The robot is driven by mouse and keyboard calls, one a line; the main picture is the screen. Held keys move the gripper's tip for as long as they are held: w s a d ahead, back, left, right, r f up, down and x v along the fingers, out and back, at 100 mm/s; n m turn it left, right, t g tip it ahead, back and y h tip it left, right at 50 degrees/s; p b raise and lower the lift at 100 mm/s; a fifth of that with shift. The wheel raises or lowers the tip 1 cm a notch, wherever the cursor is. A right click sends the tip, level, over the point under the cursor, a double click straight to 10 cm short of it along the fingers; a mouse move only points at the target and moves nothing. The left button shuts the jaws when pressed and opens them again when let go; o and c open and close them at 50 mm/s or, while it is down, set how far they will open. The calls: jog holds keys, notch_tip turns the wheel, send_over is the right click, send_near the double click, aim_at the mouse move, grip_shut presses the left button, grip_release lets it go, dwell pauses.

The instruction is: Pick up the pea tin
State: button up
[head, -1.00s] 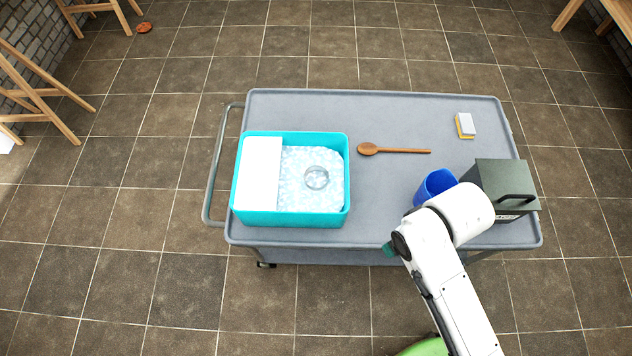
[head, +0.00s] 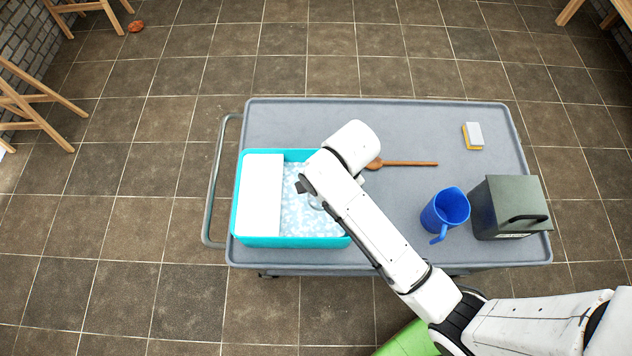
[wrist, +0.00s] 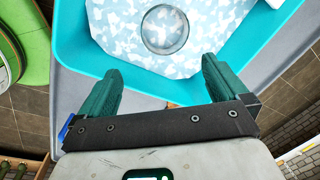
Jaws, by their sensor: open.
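No thing is plainly recognisable as a pea tin. A round, clear or shiny thing (wrist: 166,28) sits in the pale blue and white filling of the turquoise tub (head: 291,242); I cannot tell whether it is the tin. In the head view my arm mostly covers it. My gripper (wrist: 160,72) is open and empty, its two green fingers apart. In the wrist view the round thing lies beyond the fingertips, roughly between their lines. In the head view the hand is over the right part of the tub, with the fingers largely hidden.
A white panel (head: 260,195) covers the tub's left part. The grey cart (head: 300,120) also holds a wooden spoon (head: 410,163), a blue jug (head: 446,208), a dark green box (head: 510,207) and a sponge (head: 473,136).

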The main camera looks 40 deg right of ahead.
aim_at(320, 206)
jog(key=f+m, duration=0.2)
jog(key=f, duration=0.2)
jog(key=w+a+f+m+g, duration=0.1)
jog(key=f+m, duration=0.2)
jog(key=f, duration=0.2)
jog(key=w+a+f+m+b, duration=0.1)
jog(key=f+m, duration=0.1)
jog(key=f, duration=0.2)
jog(key=shift+a+f+m, duration=0.2)
jog(key=shift+f+m, duration=0.1)
jog(key=shift+m, duration=0.1)
jog(key=c, duration=1.1)
jog(key=shift+r, duration=0.15)
